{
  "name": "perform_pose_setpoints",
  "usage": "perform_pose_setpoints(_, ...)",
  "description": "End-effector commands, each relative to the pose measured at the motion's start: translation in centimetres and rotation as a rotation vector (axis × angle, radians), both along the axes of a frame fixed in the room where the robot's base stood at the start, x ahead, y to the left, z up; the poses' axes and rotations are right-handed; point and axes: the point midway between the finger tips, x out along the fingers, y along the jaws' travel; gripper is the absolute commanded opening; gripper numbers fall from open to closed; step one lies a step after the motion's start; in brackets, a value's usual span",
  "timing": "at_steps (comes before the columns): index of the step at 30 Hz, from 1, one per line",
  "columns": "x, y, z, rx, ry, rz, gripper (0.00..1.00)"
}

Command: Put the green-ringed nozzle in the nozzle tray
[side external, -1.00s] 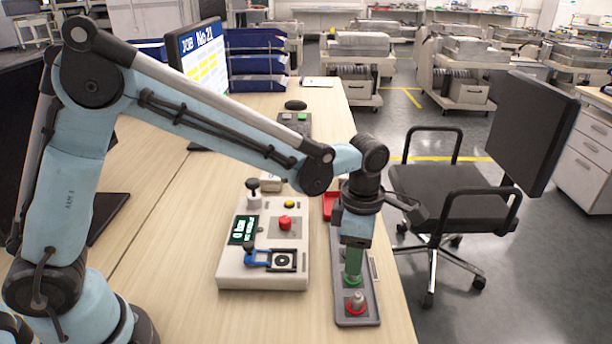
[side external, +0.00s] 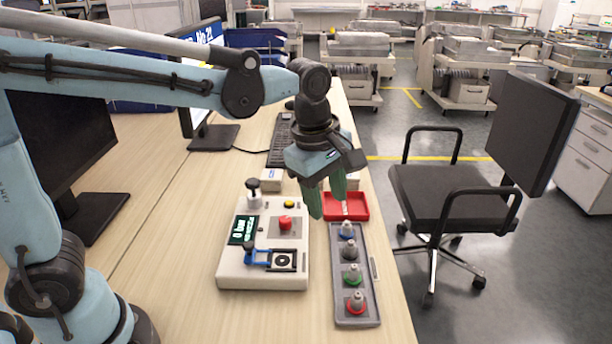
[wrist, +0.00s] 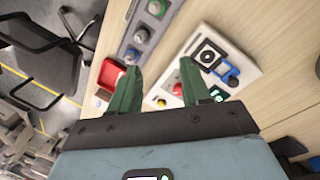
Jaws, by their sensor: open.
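The green-ringed nozzle (side external: 352,275) stands upright in the grey nozzle tray (side external: 341,312), between a dark-ringed nozzle (side external: 349,250) and a red-ringed nozzle (side external: 356,301). A blue-ringed nozzle (side external: 347,230) stands at the tray's far end. My gripper (side external: 331,208) is open and empty, above and beyond the tray's far end. In the wrist view its two green fingers are spread (wrist: 159,68) with nothing between them. There the green-ringed nozzle (wrist: 156,7) is cut by the top edge.
A red tray (side external: 358,208) lies just beyond the nozzle tray, near my fingers. A white control box (side external: 232,272) with a red button, yellow button and small screen stands left of the tray. A monitor, keyboard (side external: 280,143) and chair (side external: 432,185) are farther off.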

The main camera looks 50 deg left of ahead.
Motion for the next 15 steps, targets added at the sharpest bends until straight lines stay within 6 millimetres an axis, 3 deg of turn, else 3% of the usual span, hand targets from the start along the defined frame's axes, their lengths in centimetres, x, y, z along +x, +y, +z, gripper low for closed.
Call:
perform_pose_setpoints(7,-3.3,4.5,0.5,0.124,-0.185,-0.51,0.47)
perform_pose_setpoints(15,-6.8,8.2,-0.5,0.38,-0.342,-1.037,0.47)
